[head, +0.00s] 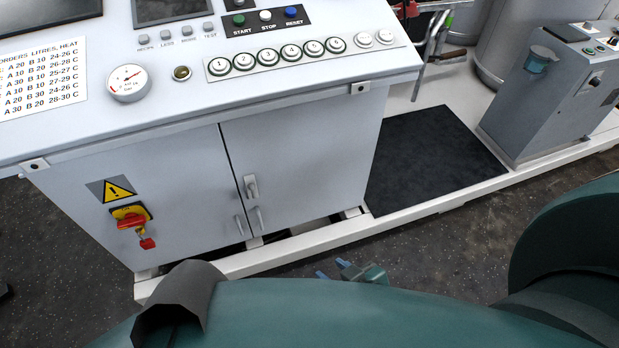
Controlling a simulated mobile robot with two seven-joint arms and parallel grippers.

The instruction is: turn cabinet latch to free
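The left door (150,190) and right door (310,150) look closed. My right gripper (332,269) shows beyond my teal arm, below and right of the latch and apart from it. Its two blue fingertips are spread with nothing visible between them. Much of that gripper is hidden behind the arm. My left gripper is not in view.
A red rotary switch (131,221) on a yellow plate sits on the left door, with a red tag below it. The control desk top (220,95) overhangs the doors. A white base rail (300,243) runs along the floor. A black mat (435,158) lies at right.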

